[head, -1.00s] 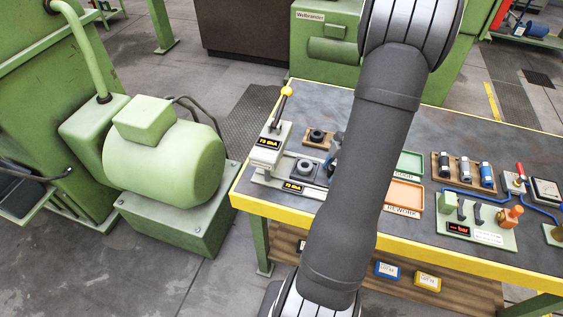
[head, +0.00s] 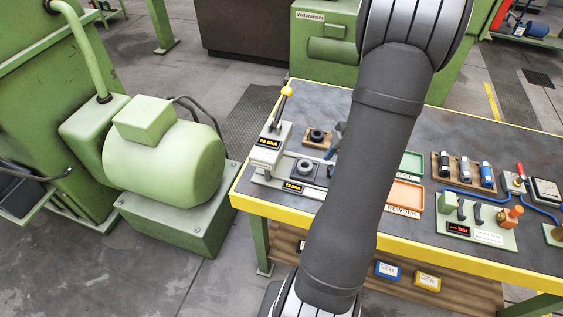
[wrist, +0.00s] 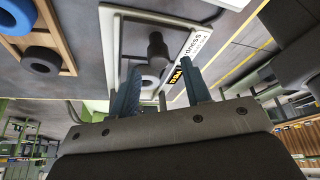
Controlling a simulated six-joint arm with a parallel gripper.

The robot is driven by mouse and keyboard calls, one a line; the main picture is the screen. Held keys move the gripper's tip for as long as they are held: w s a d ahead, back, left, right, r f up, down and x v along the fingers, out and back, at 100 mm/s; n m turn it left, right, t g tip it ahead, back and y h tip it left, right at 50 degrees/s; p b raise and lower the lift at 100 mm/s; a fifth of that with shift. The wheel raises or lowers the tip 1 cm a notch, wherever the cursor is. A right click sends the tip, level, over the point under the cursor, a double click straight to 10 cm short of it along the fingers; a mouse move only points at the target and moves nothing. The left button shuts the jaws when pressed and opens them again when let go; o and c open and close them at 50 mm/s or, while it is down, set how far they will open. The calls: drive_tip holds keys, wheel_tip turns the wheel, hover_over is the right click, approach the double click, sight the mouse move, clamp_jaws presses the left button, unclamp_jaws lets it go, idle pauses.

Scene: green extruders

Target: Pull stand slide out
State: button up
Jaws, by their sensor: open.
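The stand (head: 270,140) is a pale grey tester with a yellow-knobbed lever at the bench's left end. Its slide (head: 305,170) shows low in front, with a dark round piece on it and a yellow-on-black label beside it. In the wrist view, a pale-framed plate (wrist: 113,35) with a dark upright cylinder and a round piece appears beyond my fingers. My gripper (wrist: 160,88) is open, its two blue fingers apart with nothing held. In the head view my arm hides most of the gripper; a bluish part (head: 337,130) shows right of the stand.
A wooden tray (head: 309,142) with a black ring stands right of the stand. Green and orange trays (head: 403,195), a rack of cylinders (head: 464,171) and a control panel (head: 476,222) fill the bench farther right. A green motor (head: 165,160) stands left of the bench.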

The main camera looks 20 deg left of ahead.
sight(314, 168)
drive_tip(key=shift+r, duration=2.4)
drive_tip(key=shift+f, duration=0.1)
wheel_tip(314, 168, down, 8)
drive_tip(key=shift+f, duration=0.15)
